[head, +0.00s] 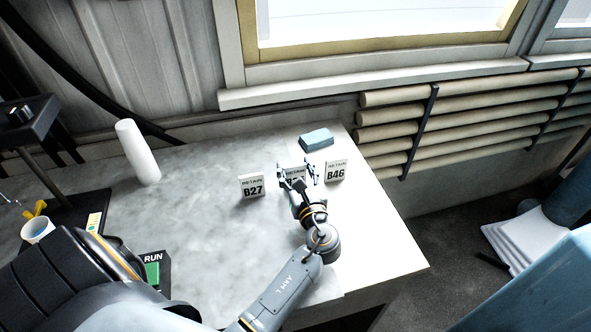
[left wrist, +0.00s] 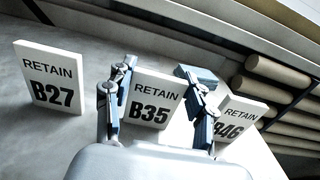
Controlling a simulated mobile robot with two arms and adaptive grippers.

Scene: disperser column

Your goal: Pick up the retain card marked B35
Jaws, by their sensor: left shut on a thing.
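The white retain card marked B35 (left wrist: 152,98) stands between the fingers of my left gripper (left wrist: 158,100) in the left wrist view. In the head view the gripper (head: 298,174) partly covers the card (head: 297,170). The gripper is shut on the B35 card, which looks upright and at table level. Card B27 (head: 252,187) stands to its left and card B46 (head: 336,171) to its right. In the left wrist view B27 (left wrist: 50,78) is fully readable, and B46 (left wrist: 241,117) is partly hidden behind a finger. My right gripper is not in view.
A blue block (head: 316,139) lies behind the cards. A white cylinder (head: 138,152) stands at the back left of the grey table (head: 200,190). The table's right edge is close to B46.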

